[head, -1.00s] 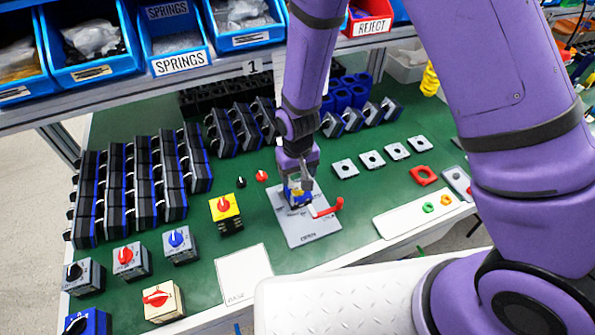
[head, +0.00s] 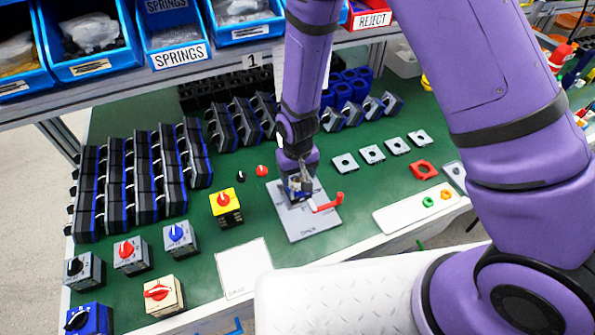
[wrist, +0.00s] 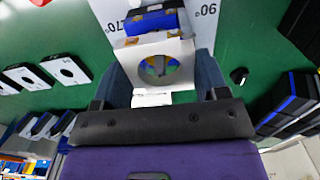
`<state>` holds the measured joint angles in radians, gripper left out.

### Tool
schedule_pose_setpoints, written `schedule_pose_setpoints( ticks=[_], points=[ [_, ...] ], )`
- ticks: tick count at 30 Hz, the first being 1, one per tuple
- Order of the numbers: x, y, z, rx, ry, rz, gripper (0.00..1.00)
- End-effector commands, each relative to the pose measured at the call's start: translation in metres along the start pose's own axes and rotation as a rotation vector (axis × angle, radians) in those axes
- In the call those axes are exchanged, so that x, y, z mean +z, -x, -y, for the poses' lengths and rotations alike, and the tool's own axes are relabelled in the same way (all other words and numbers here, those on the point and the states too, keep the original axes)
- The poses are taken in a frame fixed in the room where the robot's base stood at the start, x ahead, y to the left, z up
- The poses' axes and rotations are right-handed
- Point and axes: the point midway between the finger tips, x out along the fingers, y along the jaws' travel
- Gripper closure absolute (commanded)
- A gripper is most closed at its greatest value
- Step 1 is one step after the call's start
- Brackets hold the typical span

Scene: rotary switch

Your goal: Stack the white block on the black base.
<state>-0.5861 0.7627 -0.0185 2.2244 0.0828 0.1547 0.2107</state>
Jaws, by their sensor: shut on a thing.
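The white block (wrist: 186,60) is a square piece with a large round hole, through which green, yellow and blue show. My gripper (wrist: 163,85) is shut on it, one finger on each side. In the wrist view, the black base (wrist: 153,22) with its blue part shows just beyond the block, on the grey plate (wrist: 200,18) marked with angles. The block is over or against the base; whether it is seated I cannot tell. In the head view my gripper (head: 300,188) is low over the grey plate (head: 306,227) and hides most of the block and base.
A red handle (head: 327,204) sticks out to the right of my gripper. A yellow switch box (head: 225,207) stands left of the plate. Rows of black-and-blue blocks (head: 145,180) stand further left.

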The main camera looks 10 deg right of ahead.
Motion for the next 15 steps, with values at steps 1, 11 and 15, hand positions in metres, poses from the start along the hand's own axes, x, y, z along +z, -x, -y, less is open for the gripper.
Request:
schedule_pose_setpoints(
  ticks=[1, 11, 15],
  points=[
    [0.0, -0.0014, 0.0, 0.0, 0.0, 0.0, 0.56],
    [0.0, -0.005, 0.0, 0.0, 0.0, 0.0, 0.03],
    [0.0, -0.005, 0.0, 0.0, 0.0, 0.0, 0.03]
  ],
)
